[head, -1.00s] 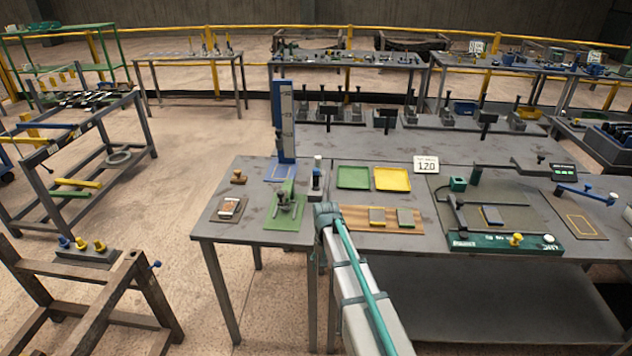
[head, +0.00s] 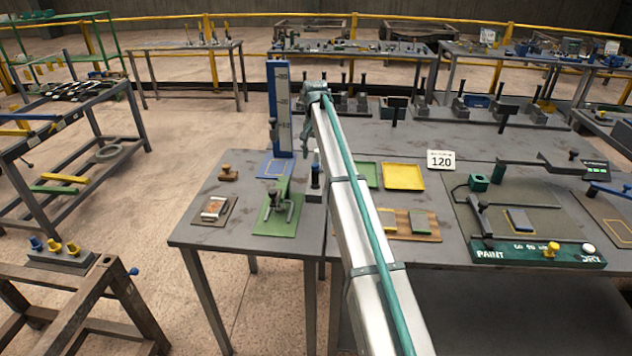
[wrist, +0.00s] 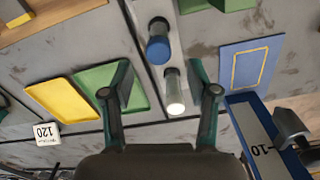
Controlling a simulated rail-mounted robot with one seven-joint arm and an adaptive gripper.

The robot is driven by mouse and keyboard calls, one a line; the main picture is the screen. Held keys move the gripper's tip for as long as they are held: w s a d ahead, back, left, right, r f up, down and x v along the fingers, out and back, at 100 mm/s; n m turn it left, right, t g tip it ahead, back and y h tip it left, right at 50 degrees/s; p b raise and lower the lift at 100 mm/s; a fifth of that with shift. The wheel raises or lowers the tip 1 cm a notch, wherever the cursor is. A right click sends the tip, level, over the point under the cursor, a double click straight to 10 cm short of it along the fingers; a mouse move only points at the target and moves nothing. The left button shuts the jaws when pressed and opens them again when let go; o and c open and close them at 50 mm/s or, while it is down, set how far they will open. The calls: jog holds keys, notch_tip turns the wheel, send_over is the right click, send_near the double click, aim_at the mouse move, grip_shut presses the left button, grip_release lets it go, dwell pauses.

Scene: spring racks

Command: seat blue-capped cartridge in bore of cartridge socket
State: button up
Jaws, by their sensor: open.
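A cylinder with a blue cap (wrist: 158,47) stands at the seam between the two tables in the wrist view. Just beside it is a grey cylinder with a bright white end (wrist: 174,95). I cannot tell which part is the cartridge socket, and no open bore shows. In the head view my arm hides most of the gripper.
A tall blue gauge (head: 283,110) stands close by, behind a blue mat (head: 272,168). A green mat (head: 268,225) with a clamp lies in front. Green (head: 370,173) and yellow (head: 404,177) trays lie to the right.

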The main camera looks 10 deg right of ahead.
aim_at(315, 177)
jog(key=shift+s+f, duration=0.2)
jog(key=shift+f, duration=0.2)
jog(key=shift+f+p, duration=1.65)
jog(key=shift+f, duration=2.95)
grip_shut()
